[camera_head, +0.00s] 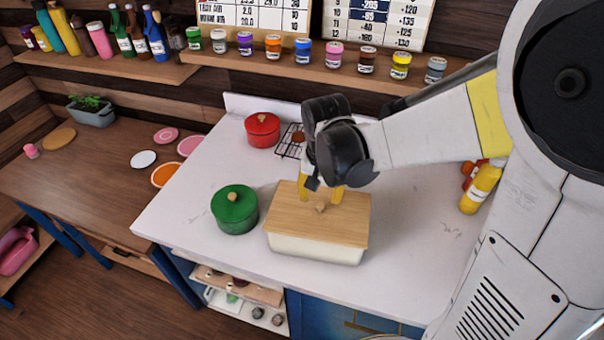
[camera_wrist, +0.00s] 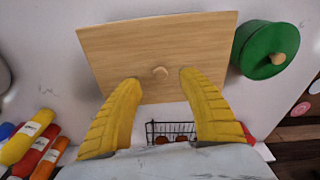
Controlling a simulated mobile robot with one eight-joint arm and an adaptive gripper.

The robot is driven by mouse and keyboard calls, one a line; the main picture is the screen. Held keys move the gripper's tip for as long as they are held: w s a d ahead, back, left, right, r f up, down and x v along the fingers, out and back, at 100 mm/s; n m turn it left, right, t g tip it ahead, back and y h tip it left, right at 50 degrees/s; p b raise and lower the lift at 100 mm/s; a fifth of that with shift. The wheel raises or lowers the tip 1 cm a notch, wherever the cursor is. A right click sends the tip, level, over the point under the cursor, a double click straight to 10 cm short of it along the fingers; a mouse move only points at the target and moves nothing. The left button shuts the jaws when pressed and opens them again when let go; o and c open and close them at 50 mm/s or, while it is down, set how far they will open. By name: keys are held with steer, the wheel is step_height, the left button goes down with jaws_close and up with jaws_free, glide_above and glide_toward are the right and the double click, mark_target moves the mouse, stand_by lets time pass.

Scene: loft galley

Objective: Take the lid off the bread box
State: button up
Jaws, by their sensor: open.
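The bread box (camera_head: 316,247) is a cream box with a flat light-wood lid (camera_head: 290,218) lying on top. It stands on the white counter. My gripper (camera_head: 321,197) has yellow fingers and is over the back part of the lid. I cannot tell whether the fingertips touch the lid.
A green pot (camera_head: 235,210) stands close left of the box. A red pot (camera_head: 262,129) and a wire rack (camera_head: 290,142) are behind it. The counter (camera_head: 410,265) right of the box is clear.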

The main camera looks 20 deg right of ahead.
mark_target(320, 204)
steer(key=f, duration=0.2)
steer(key=f+b, duration=0.1)
steer(key=f, duration=0.1)
steer(key=w+f, duration=0.1)
steer(key=f, duration=0.1)
steer(key=shift+w+d, duration=0.1)
steer(key=shift+d, duration=0.2)
jaws_close()
